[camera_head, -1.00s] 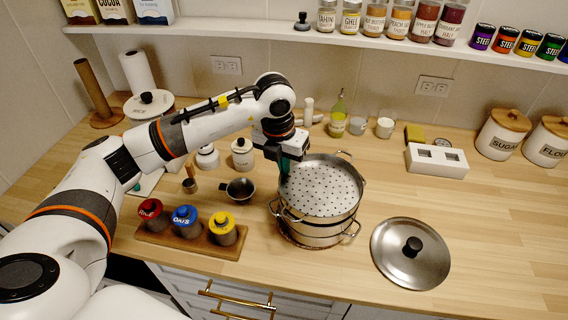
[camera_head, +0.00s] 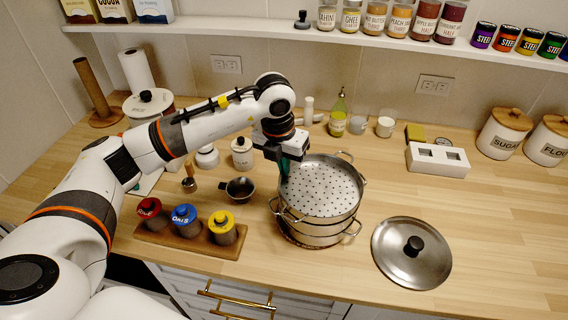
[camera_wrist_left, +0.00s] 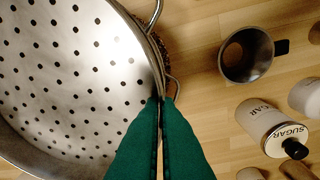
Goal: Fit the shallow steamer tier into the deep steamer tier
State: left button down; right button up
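The perforated steamer tier (camera_head: 322,188), silver with dark holes, is on top of the stack in the head view; it also fills the left of the left wrist view (camera_wrist_left: 70,75). A second steel tier (camera_head: 318,229) with wire side handles is below it. I cannot tell how far the upper tier sits inside the lower one. My left gripper (camera_head: 286,176) is at the upper tier's left rim. In the left wrist view its green fingers (camera_wrist_left: 160,100) are nearly together, with the rim between their tips. My right gripper is not in view.
A steel lid (camera_head: 411,253) lies right of the stack. A wooden rack (camera_head: 190,240) with several colored-lid jars stands front left. A dark cup (camera_head: 239,188) and a sugar jar (camera_head: 242,153) stand left of the stack.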

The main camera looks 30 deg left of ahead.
pick_arm(q)
jog(key=shift+f+b, duration=0.3)
jog(key=shift+b, duration=0.05)
dwell(0.4)
jog(key=c, duration=1.6)
grip_release()
jog(key=shift+r, duration=0.5)
jog(key=r+b, duration=0.1)
jog(key=r, duration=0.2)
jog(key=s+r, duration=0.1)
jog(key=r, duration=0.3)
jog(key=r+b, duration=0.1)
jog(key=r, duration=0.3)
jog(key=shift+s+a+b, duration=0.2)
jog(key=shift+b, duration=0.15)
